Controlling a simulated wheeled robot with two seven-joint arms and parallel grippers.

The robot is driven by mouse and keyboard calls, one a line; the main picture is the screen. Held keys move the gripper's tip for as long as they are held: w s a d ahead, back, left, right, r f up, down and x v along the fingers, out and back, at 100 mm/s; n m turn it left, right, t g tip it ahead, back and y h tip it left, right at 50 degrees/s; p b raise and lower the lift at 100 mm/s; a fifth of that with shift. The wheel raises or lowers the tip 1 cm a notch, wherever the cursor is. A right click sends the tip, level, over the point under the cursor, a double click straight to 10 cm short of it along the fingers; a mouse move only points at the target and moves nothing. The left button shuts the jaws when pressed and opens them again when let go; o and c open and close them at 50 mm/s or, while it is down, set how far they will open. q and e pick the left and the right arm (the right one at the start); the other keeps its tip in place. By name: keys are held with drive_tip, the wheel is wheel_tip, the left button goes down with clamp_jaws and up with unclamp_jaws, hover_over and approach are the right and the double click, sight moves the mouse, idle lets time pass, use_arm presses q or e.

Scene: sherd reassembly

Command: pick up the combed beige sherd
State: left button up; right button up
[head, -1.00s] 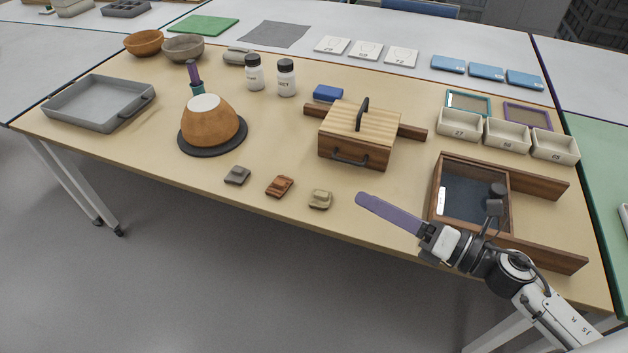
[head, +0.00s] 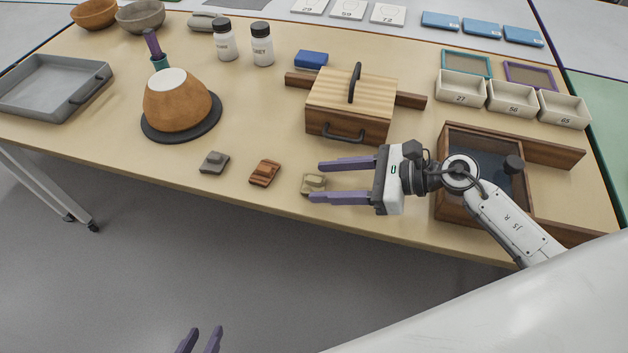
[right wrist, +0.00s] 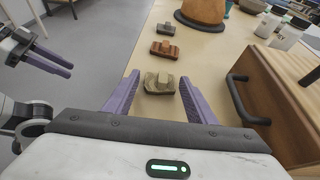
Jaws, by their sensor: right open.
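The combed beige sherd (head: 311,185) lies near the table's front edge, the rightmost of three small sherds. It also shows in the right wrist view (right wrist: 158,84), in line with the gap between the fingertips. My right gripper (head: 317,181) is open and empty, its purple fingers one on each side of the sherd in the picture. I cannot tell how high they are above the table. My left gripper (head: 200,337) is at the bottom edge of the head view, fingers apart and empty, away from the table; it also shows in the right wrist view (right wrist: 34,48).
A reddish-brown sherd (head: 264,173) and a grey sherd (head: 214,162) lie to the left. A wooden box with handles (head: 345,125) stands behind the right gripper. A wood-framed tray (head: 447,195) lies under the right arm. An orange pot (head: 178,105) rests on a dark disc.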

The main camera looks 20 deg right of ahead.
sight(314, 183)
drive_tip(key=shift+x, duration=1.3)
drive_tip(key=shift+d, duration=0.1)
drive_tip(key=c, duration=0.8)
